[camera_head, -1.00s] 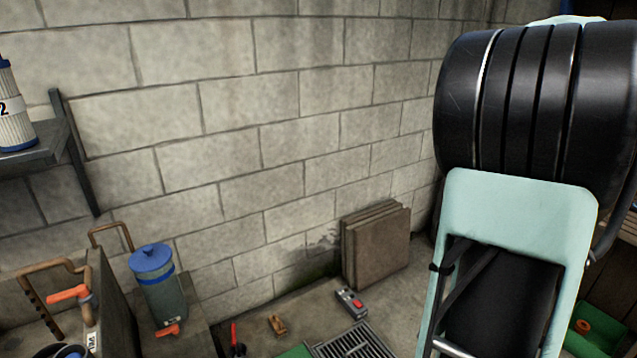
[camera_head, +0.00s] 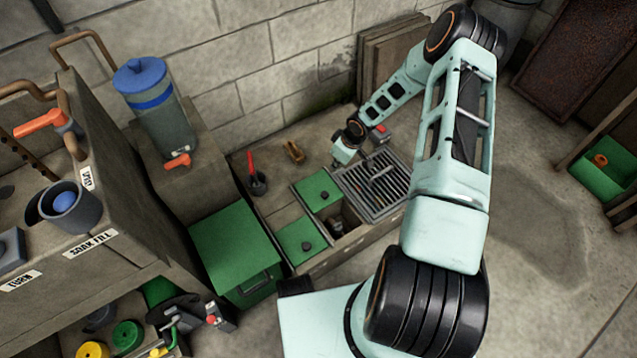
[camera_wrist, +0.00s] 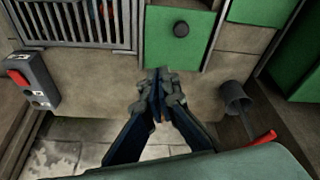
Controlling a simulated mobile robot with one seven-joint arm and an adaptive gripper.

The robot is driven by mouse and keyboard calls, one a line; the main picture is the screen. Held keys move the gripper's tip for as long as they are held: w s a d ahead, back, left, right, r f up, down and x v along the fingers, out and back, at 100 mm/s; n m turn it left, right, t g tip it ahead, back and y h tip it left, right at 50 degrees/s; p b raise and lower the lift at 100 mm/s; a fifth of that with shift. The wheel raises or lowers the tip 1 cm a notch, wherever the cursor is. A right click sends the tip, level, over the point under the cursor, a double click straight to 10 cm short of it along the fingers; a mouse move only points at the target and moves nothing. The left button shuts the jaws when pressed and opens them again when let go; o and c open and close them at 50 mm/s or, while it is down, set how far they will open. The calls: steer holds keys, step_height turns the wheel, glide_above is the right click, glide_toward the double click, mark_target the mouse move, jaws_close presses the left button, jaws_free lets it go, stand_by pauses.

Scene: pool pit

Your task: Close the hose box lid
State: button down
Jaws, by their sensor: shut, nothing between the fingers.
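A large green box (camera_head: 237,240) with a flat green top and a front handle stands on the floor left of the low bench; its top looks shut. Two green lids with dark knobs (camera_head: 318,188) (camera_head: 302,240) are set in the bench, with an open dark compartment (camera_head: 345,218) beside them. I cannot tell for sure which is the hose box. My gripper (camera_wrist: 160,88) is shut and empty above the bench's back strip. One knobbed green lid (camera_wrist: 180,55) lies just beyond its fingertips in the wrist view, apart from them.
A metal grate (camera_head: 372,184) lies right of the lids, with a red-buttoned switch (camera_head: 379,135) behind it. A dark cup with a red-handled tool (camera_head: 258,182) and a small tan object (camera_head: 293,152) stand near the wall. Slabs (camera_head: 385,60) lean on the wall.

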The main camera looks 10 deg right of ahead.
steer(key=n+y, duration=0.1)
glide_above(316, 194)
step_height(316, 194, down, 3)
steer(key=b+x, duration=0.1)
steer(key=x, duration=0.2)
steer(key=b+x, duration=0.1)
steer(key=x, duration=0.2)
steer(key=b+x, duration=0.2)
steer(key=x, duration=0.1)
steer(key=shift+s+d+f, duration=0.1)
steer(key=shift+s+d, duration=0.2)
steer(key=shift+s+d+f+b, duration=0.2)
steer(key=shift+s+d+b, duration=0.1)
steer(key=shift+s+d, duration=0.75)
steer(key=shift+s+d+f, duration=0.1)
steer(key=shift+s+d, duration=0.1)
steer(key=shift+d, duration=0.25)
